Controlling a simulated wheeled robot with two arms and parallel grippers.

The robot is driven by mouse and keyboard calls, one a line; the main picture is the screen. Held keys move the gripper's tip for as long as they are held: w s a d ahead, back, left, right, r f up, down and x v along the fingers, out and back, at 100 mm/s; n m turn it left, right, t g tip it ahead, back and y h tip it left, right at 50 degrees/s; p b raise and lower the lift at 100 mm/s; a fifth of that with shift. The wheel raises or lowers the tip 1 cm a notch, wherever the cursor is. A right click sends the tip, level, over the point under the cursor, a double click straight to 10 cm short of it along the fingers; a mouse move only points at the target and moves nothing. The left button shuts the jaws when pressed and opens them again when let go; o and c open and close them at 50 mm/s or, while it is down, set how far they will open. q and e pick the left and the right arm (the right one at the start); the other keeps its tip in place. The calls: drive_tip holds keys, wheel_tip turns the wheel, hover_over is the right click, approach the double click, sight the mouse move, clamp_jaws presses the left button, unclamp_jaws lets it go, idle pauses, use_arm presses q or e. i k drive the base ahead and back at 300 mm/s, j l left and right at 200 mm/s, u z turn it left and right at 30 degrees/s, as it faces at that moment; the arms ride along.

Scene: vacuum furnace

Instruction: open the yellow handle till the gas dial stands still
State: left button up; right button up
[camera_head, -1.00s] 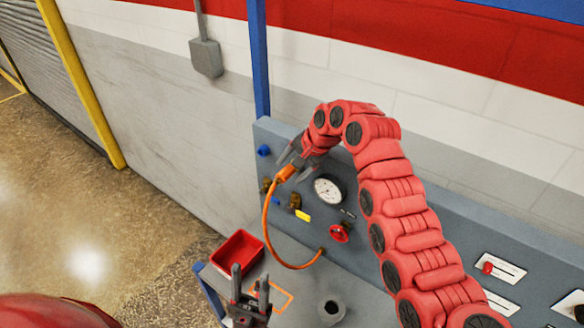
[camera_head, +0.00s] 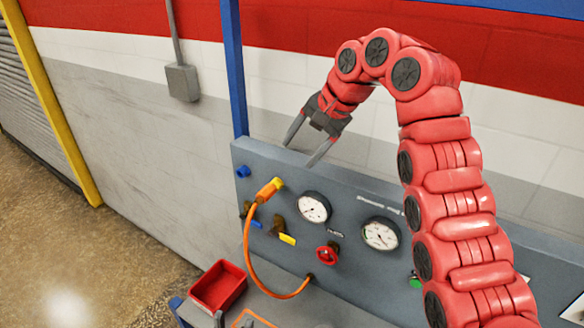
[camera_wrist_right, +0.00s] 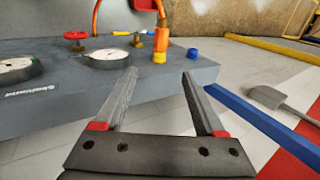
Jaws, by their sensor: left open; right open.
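The yellow handle (camera_head: 287,239) is a short lever on a brass valve (camera_head: 277,226) low on the grey panel, below the left dial. A small yellow piece by the brass valve also shows in the right wrist view (camera_wrist_right: 121,33). Two white round dials, a left one (camera_head: 314,208) and a right one (camera_head: 380,234), sit on the panel; I cannot tell which is the gas dial, and their readings are too small to tell. My right gripper (camera_head: 305,147) is open and empty, above the panel's top edge and apart from the handle. My left gripper is not in view.
An orange hose (camera_head: 247,252) with an orange connector (camera_head: 268,190) loops beside the handle. A red knob (camera_head: 327,254) is to its right, and a blue knob (camera_head: 243,171) is at the panel's left. A red tray (camera_head: 219,287) is in front. A blue post (camera_head: 232,70) stands behind the panel.

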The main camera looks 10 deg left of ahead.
sight(291, 242)
drive_tip(key=k+j, duration=0.25)
drive_tip(key=k, duration=0.2)
drive_tip(key=k+j, duration=0.25)
drive_tip(key=k, duration=0.25)
